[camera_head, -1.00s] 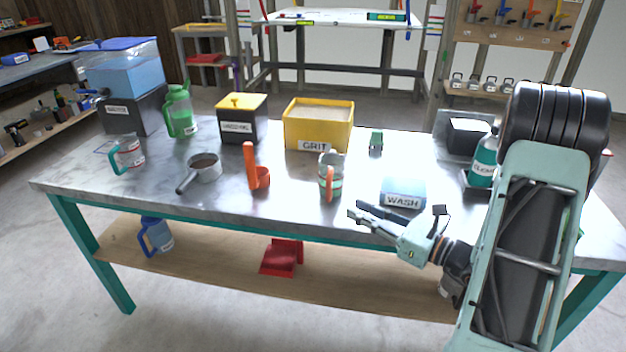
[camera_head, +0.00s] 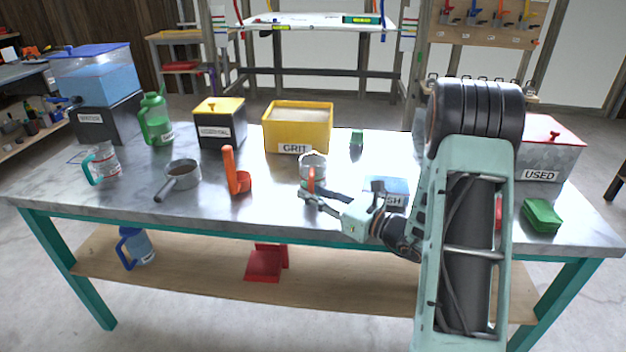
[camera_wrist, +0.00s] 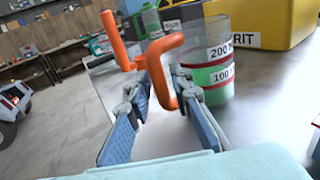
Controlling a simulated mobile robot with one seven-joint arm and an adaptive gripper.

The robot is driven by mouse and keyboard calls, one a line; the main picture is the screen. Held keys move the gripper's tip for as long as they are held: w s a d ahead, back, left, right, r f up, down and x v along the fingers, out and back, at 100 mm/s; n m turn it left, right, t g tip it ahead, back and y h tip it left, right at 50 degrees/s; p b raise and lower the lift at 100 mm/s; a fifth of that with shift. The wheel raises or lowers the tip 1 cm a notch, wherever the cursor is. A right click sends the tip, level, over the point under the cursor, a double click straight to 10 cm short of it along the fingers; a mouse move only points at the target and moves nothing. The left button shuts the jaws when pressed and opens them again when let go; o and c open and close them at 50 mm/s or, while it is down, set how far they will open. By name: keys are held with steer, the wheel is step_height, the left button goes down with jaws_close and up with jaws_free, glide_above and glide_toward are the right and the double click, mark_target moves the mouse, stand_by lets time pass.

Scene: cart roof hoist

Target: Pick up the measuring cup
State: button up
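The measuring cup (camera_head: 312,165) is clear, with an orange handle (camera_head: 311,180) facing the table's front edge. In the wrist view, the cup (camera_wrist: 214,35) has bands marked 200 and 100, and its orange handle (camera_wrist: 160,62) loops toward me. My gripper (camera_head: 308,200) is at the table's front edge, just in front of the cup. In the wrist view, my gripper (camera_wrist: 160,88) is open, with its blue-padded fingers apart. The handle's lower end appears between the fingertips; I cannot tell whether they touch it. A second clear cup (camera_head: 105,165) with a teal handle stands at the far left.
A blue WASH tray (camera_head: 388,186) is close on the right, partly behind my arm. A green sponge (camera_head: 541,215) lies farther right.

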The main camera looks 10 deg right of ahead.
steer(key=shift+w+a, duration=0.2)
steer(key=shift+w, duration=0.05)
steer(key=shift+c, duration=0.6)
jaws_close()
steer(key=shift+r, duration=0.1)
